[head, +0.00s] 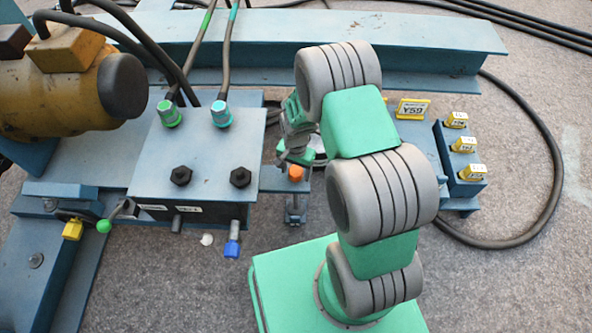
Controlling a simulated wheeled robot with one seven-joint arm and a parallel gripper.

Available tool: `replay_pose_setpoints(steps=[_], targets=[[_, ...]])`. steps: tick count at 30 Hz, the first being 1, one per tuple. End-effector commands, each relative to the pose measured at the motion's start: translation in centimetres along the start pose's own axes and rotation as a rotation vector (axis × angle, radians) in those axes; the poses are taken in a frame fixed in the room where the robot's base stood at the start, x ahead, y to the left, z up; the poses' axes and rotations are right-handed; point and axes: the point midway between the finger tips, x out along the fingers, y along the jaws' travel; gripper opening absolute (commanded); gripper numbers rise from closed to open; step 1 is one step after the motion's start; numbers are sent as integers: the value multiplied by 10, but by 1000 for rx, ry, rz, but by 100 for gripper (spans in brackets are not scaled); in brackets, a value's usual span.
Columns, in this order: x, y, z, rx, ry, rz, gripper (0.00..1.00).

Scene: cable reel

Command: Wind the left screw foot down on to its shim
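An orange knob (296,173) stands at the front edge of a blue plate, left of my arm. A dark blue bracket-like part (295,209) shows in front of and below it. These may be the left screw foot, but I cannot tell for certain. No shim can be made out, nor whether anything touches one. My gripper (287,158) is just behind and left of the orange knob, pointing down and partly hidden by my own wrist. Its fingertips are too small and covered to show whether they are open or shut, and I see nothing held.
A blue box (198,158) with two cable connectors stands left of my gripper. A lever with a green knob (104,226) and a blue-handled valve (232,246) stick out in front. A yellow motor (75,88) is far left. A yellow-tagged block (463,165) is right.

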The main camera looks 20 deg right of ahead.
Motion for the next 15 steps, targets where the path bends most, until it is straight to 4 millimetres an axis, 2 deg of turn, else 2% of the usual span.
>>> replay_pose_setpoints(steps=[5, 8, 15], targets=[[0, 0, 0, 0, 0, 0, 67], [-8, 0, -1, 0, 2, -1, 67], [-57, 0, -1, 0, 2, -2, 67]])
